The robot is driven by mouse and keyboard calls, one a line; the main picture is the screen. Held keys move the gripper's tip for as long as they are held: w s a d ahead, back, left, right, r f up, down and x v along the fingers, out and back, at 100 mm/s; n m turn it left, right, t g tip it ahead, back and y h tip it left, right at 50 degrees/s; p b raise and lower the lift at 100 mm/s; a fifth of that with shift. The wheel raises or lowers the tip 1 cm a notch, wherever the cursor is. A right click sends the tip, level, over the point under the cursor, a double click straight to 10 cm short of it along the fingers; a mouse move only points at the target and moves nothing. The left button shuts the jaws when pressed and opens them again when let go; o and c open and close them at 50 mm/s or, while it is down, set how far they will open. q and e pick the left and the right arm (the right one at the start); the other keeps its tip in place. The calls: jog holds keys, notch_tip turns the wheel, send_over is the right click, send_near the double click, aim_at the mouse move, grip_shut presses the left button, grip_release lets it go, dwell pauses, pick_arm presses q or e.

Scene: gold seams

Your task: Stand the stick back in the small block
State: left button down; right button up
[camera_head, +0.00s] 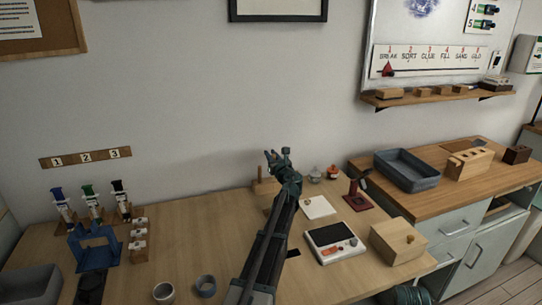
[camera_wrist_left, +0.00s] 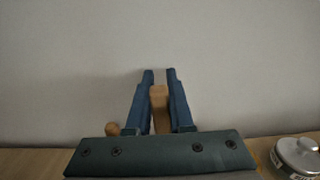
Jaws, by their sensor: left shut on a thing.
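My left gripper (camera_head: 277,158) is raised near the wall, behind the white pad on the bench. In the left wrist view its fingers (camera_wrist_left: 160,78) are shut on a light wooden stick (camera_wrist_left: 159,97), which shows between them. A small wooden block (camera_head: 266,188) stands on the bench just left of and below the gripper, partly hidden by it; a thin upright piece shows at its left. In the left wrist view a round wooden knob (camera_wrist_left: 113,129) shows left of the fingers. The stick's lower end is hidden. My right gripper is not in view.
A white pad (camera_head: 318,208), a scale (camera_head: 334,243), a dark red stand (camera_head: 357,195) and a wooden box (camera_head: 397,243) stand right of my arm. A lidded metal pot (camera_wrist_left: 297,155) is at the right in the wrist view. A blue holder (camera_head: 93,248) stands left.

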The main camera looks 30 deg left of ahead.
pick_arm(q)
jog(key=shift+f+b, duration=1.35)
jog(key=shift+f, duration=0.05)
dwell(0.9)
dwell(0.4)
jog(key=c, duration=0.7)
grip_release()
jog(key=shift+s+d, duration=0.1)
jog(key=shift+v, duration=2.4)
jog(key=v, duration=1.3)
jog(key=shift+s+d, duration=0.25)
jog(key=shift+s, duration=0.05)
